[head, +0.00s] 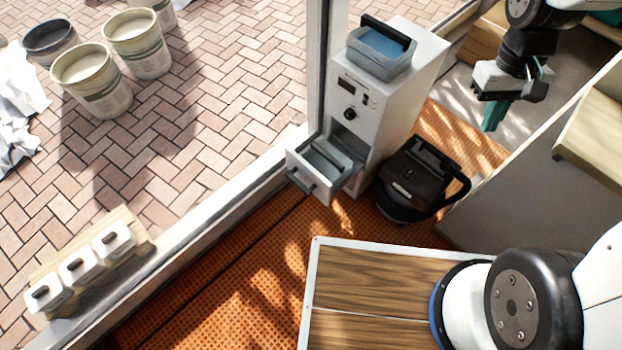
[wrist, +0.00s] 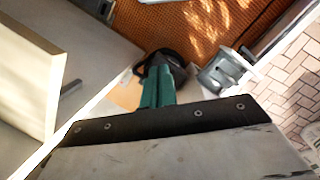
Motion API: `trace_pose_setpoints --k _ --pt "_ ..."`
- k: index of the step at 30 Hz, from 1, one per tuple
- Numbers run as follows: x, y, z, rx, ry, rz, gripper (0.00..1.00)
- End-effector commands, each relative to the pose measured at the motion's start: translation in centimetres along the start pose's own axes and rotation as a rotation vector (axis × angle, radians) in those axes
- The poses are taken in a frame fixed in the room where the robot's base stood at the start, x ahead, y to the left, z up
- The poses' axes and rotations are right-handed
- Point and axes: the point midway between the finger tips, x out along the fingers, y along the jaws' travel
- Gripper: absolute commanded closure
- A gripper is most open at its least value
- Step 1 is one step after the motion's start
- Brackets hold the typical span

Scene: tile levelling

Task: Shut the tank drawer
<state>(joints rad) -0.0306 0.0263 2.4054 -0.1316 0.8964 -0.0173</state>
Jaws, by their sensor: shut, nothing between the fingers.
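The tank drawer (head: 322,164) sticks out of the lower front of a white cabinet (head: 377,127). It is open, with a dark handle (head: 300,181) on its front and a grey tank lying inside. In the wrist view the drawer (wrist: 222,72) shows at the upper right. My gripper (head: 491,118) is at the upper right of the head view, well apart from the drawer, on the cabinet's right side. Its teal fingers (wrist: 157,88) are together and hold nothing.
A black bucket-like vacuum (head: 415,180) stands on the orange floor just right of the drawer. A grey bin (head: 381,50) sits on top of the cabinet. A low grey wall (head: 545,165) lies below my gripper. A window post (head: 320,70) stands left of the cabinet.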

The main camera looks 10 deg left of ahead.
Motion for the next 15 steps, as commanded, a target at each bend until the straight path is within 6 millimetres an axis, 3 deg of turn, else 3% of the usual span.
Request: trace_pose_setpoints --k 1,6,9,15 --pt "-1.7 -0.1 1.6 0.018 0.014 -0.006 1.0" --pt "-5.8 -0.6 6.6 0.071 0.047 -0.037 1.0" --pt "-7.4 -1.0 9.0 0.092 0.075 -0.052 1.0" --pt "-9.2 -1.4 12.0 0.113 0.125 -0.069 1.0"
